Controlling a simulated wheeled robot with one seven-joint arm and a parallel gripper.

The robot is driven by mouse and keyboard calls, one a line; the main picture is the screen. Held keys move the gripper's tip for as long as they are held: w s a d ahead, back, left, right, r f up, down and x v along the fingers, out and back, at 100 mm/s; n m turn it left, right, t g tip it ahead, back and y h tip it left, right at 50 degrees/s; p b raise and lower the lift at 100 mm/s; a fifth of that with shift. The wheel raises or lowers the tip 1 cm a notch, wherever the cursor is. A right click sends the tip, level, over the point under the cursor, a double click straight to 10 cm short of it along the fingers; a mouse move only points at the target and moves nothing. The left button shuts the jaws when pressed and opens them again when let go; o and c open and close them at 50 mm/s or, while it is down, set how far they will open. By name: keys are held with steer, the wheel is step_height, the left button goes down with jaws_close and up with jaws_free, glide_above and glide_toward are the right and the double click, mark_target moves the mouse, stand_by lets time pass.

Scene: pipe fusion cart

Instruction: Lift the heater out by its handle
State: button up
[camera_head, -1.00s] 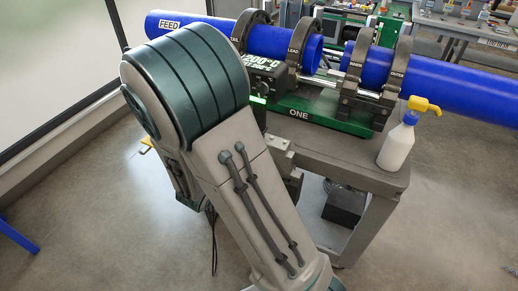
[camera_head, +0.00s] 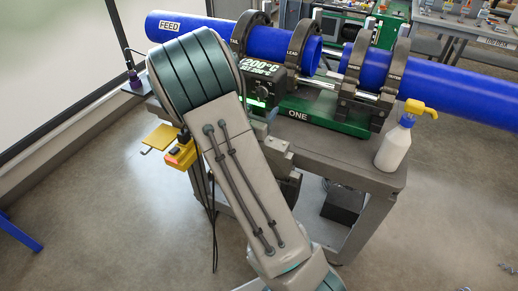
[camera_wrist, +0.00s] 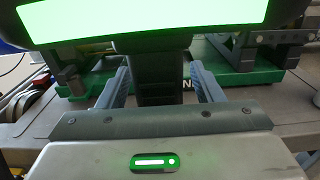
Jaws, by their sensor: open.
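A dark upright handle (camera_wrist: 157,88) runs down below the screen. My gripper (camera_wrist: 162,85) is open, with one blue-grey finger on each side of the handle. In the head view my arm hides most of the gripper and the handle.
Blue pipes (camera_head: 445,90) sit in dark clamps on the green machine base (camera_head: 325,115). A white bottle with a yellow pump (camera_head: 393,147) stands at the cart's right corner. A yellow box (camera_head: 181,155) with cables hangs at the cart's left.

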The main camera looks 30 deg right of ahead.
jaws_close()
steer(key=shift+w+d+r, duration=0.1)
steer(key=shift+w+r, duration=0.1)
steer(key=shift+r, duration=0.15)
